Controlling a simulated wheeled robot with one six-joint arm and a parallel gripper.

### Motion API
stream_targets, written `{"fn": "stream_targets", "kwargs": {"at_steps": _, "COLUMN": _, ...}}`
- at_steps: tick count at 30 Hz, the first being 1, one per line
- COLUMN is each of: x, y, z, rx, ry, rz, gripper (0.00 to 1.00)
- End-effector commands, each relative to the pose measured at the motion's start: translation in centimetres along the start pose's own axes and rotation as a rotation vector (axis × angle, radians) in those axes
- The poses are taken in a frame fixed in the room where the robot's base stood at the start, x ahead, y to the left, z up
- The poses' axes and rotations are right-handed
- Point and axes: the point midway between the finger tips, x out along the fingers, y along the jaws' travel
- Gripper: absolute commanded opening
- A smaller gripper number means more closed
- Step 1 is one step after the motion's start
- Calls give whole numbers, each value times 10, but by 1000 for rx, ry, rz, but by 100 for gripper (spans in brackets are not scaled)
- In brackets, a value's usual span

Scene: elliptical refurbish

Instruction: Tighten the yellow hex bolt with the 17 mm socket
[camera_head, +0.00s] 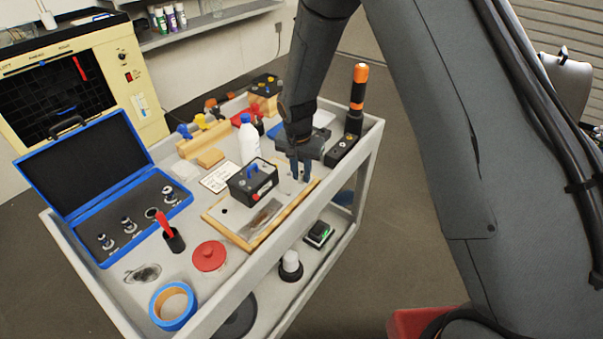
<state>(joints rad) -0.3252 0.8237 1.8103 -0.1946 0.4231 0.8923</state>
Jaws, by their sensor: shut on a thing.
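My gripper (300,172) points down over the right end of a wood-edged board (236,236) on the cart. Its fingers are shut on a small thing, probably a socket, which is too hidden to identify. An open blue socket case (92,255) lies at the left of the cart. Several sockets stand in it, among them one at its right end (169,194). A dark round slot (151,212) in the case looks empty. I cannot pick out the yellow hex bolt for sure. The spot under my fingertips is too small to read.
A black box (252,181) stands on the board beside my gripper. A white bottle (249,138) and an orange-topped black post (357,98) stand behind.

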Motion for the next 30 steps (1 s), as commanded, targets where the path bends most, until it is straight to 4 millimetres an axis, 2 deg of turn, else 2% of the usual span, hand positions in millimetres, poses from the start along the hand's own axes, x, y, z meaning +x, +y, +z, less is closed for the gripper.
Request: {"fn": "stream_targets", "kwargs": {"at_steps": 30, "x": -14, "y": 0, "z": -2, "rx": -1, "ry": 0, "rz": 0, "gripper": 0}}
